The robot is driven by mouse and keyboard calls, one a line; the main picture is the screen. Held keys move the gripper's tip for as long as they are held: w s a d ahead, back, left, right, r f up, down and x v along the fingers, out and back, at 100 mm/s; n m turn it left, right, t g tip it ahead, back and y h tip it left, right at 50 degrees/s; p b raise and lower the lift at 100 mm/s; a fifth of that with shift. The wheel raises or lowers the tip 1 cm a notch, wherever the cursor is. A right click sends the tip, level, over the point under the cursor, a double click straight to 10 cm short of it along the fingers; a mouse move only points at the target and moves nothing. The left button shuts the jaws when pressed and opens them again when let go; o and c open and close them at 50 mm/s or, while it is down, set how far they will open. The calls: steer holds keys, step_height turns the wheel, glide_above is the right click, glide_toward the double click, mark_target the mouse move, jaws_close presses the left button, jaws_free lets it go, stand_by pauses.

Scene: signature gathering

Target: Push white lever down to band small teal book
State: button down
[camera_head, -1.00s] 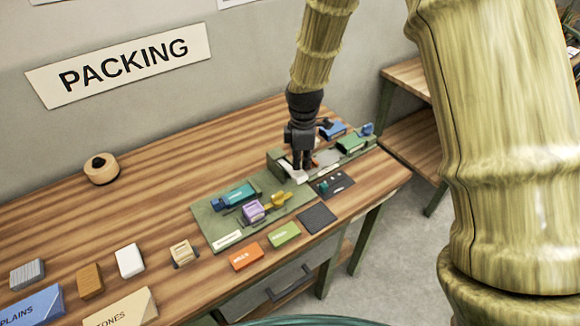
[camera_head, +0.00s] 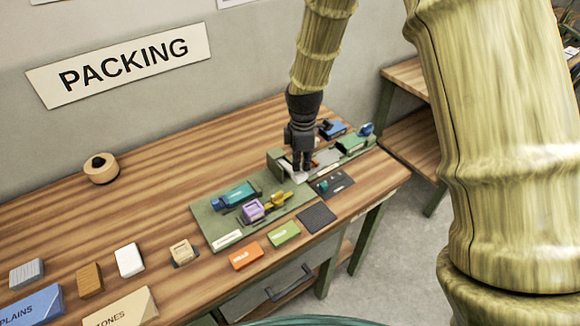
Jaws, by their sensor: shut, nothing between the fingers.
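My gripper (camera_head: 302,168) is shut and empty. It points straight down at the right part of the table. A white piece (camera_head: 289,176), perhaps the white lever, shows right beside and under its fingertips; I cannot tell whether they touch. The fingers hide part of it. A small teal item (camera_head: 323,187) lies on the dark panel (camera_head: 341,181) just right of the gripper. A larger teal piece (camera_head: 238,193) lies on the green board (camera_head: 206,222) to the left. I cannot tell which of these, if either, is the small teal book.
A purple piece (camera_head: 253,211) and a yellow piece (camera_head: 276,201) stand on the green board. Orange (camera_head: 245,257) and green (camera_head: 284,233) cards lie along the front edge. Blue (camera_head: 332,129) and green (camera_head: 351,142) devices stand behind right. The table's back left is mostly clear.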

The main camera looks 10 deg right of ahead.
mark_target(301, 172)
steer(key=shift+f+b, duration=1.2)
steer(key=shift+f, duration=2)
stand_by(1.1)
stand_by(0.4)
steer(key=shift+r+p, duration=3.45)
steer(key=shift+r, duration=1.1)
